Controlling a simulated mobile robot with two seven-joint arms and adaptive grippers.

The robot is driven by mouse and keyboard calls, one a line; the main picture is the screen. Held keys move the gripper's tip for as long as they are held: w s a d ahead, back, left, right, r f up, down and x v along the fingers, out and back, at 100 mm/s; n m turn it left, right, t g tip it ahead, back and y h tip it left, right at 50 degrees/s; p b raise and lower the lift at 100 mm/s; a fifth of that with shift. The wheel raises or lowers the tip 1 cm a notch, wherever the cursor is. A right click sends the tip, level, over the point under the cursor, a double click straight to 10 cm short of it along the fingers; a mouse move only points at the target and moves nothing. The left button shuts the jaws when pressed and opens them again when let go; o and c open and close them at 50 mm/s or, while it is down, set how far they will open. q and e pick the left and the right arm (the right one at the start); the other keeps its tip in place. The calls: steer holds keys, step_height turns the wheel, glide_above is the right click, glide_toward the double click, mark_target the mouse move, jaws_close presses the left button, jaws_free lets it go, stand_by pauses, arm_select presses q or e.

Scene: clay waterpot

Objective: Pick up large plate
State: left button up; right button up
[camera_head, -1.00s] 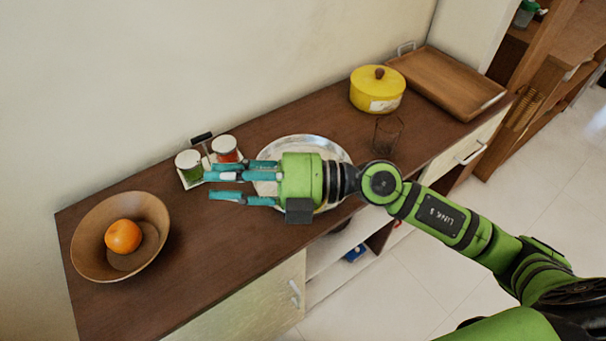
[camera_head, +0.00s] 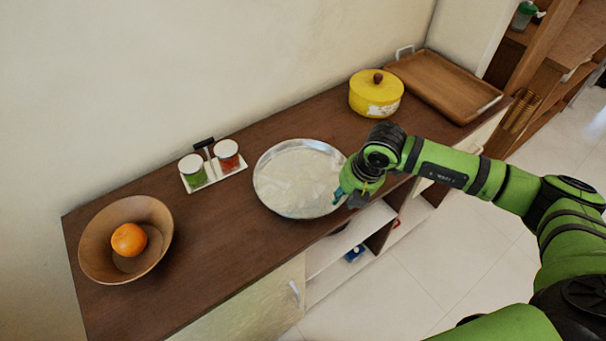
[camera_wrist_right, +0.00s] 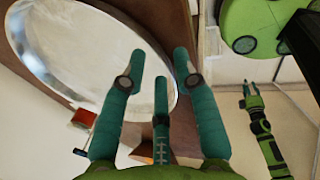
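The large plate (camera_head: 292,182) is a round silvery metal plate lying flat near the middle of the brown cabinet top. In the right wrist view it fills the upper left (camera_wrist_right: 75,45). My right gripper (camera_head: 347,192) is at the plate's right front rim, with its palm partly hidden behind my wrist. In the right wrist view its teal fingers (camera_wrist_right: 160,70) are spread apart, with the plate's rim behind them. I see no firm hold on the rim, and contact is unclear. My left gripper is not seen in the head view.
A wooden bowl (camera_head: 97,232) with an orange (camera_head: 129,240) stands at the left. A spice rack (camera_head: 213,171) with two jars is behind the plate's left side. A yellow pot (camera_head: 375,98) and wooden tray (camera_head: 447,82) stand at the back right. The cabinet's front edge is close to the plate.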

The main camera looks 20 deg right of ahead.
steer(key=shift+x, duration=0.95)
steer(key=shift+c, duration=0.4)
jaws_close()
